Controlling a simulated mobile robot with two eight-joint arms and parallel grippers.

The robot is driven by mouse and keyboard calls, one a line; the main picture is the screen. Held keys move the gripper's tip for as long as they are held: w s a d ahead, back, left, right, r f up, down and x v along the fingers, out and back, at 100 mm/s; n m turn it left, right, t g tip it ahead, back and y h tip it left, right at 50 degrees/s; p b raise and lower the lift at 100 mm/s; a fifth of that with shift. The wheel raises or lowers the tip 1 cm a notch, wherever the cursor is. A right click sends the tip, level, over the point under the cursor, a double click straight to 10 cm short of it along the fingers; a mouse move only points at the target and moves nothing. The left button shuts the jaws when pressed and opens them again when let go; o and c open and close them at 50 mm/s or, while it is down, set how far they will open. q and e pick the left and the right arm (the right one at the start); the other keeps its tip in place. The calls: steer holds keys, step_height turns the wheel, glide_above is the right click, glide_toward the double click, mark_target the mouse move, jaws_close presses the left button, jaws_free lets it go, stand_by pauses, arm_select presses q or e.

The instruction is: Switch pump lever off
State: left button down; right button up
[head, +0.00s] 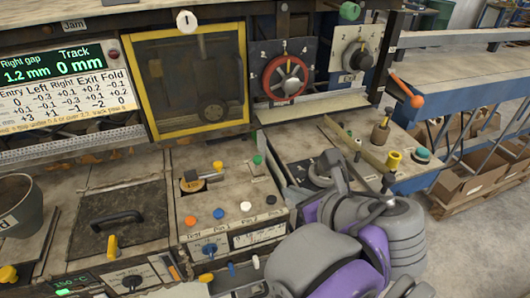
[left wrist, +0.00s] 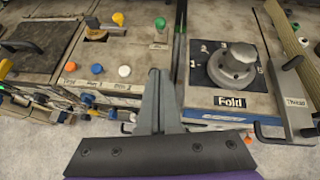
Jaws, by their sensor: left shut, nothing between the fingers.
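No label reading "pump" is legible, so I cannot tell for sure which lever is the pump lever. A small lever with a brass-coloured hub (head: 191,181) and a yellow tip (head: 217,166) stands on the middle button panel. It also shows at the top of the left wrist view (left wrist: 96,30). My left gripper (head: 298,194) is shut and empty, partly hidden among my arm links. In the left wrist view its fingers (left wrist: 158,90) stand between the button panel and the Fold dial (left wrist: 237,65), apart from the lever. My right gripper is not in view.
Orange, blue and white buttons (head: 218,213) sit at the panel front, with a green one (head: 258,160) behind. A yellow-framed window (head: 190,80) and a red handwheel (head: 285,77) rise at the back. A black-handled lid (head: 120,216) lies left.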

arm_select(q)
steer(key=shift+d+r, duration=0.2)
steer(key=shift+r, duration=0.1)
steer(key=shift+s, duration=0.1)
glide_toward(258, 165)
steer(key=f, duration=0.3)
steer(key=shift+s+f, duration=0.15)
steer(key=shift+s, duration=0.1)
steer(key=w, duration=0.1)
steer(key=w+a, duration=0.1)
steer(key=w, duration=0.1)
steer(key=shift+a+r, duration=0.2)
steer(key=shift+r, duration=0.1)
steer(key=shift+w+a+r, duration=0.1)
steer(key=shift+w+a, duration=0.05)
steer(key=shift+w, duration=0.25)
